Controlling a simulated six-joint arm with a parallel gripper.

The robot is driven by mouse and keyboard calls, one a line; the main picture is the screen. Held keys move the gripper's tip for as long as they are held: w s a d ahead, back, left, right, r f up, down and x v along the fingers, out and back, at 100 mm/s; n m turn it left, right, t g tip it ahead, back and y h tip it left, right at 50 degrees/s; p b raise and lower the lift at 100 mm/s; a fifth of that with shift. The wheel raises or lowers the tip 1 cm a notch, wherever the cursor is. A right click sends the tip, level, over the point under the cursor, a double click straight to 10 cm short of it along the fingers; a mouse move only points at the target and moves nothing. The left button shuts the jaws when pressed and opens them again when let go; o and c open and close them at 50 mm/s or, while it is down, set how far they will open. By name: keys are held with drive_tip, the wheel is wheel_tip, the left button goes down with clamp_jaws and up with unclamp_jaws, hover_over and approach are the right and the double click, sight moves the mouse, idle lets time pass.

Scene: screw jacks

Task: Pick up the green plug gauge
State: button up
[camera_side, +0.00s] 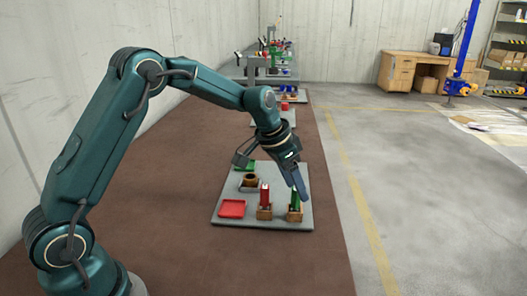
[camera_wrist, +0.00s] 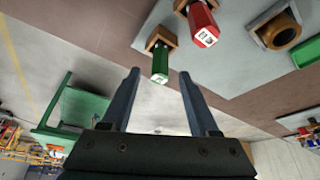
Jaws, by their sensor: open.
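The green plug gauge (camera_side: 296,199) stands upright in a small wooden block (camera_side: 295,215) at the right front of the grey board. In the wrist view the green gauge (camera_wrist: 160,66) shows end-on, in line with the gap between my fingertips. My gripper (camera_side: 301,185) is tilted downward beside the top of the green gauge, and a finger partly overlaps it in the side view. In the wrist view the two fingers of my gripper (camera_wrist: 159,73) are apart, with nothing visibly held. Whether they touch the gauge, I cannot tell.
A red plug gauge (camera_side: 265,195) stands in its own wooden block just left of the green one. A red tray (camera_side: 232,209), a brown ring-shaped part (camera_side: 250,179) and a green tray (camera_side: 246,165) are also on the grey board (camera_side: 222,219). The board's right edge is close by.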

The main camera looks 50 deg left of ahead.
drive_tip(key=shift+w+d+f, duration=0.1)
drive_tip(key=shift+w+f, duration=0.15)
drive_tip(key=shift+f, duration=0.45)
clamp_jaws()
drive_tip(key=shift+r, duration=0.15)
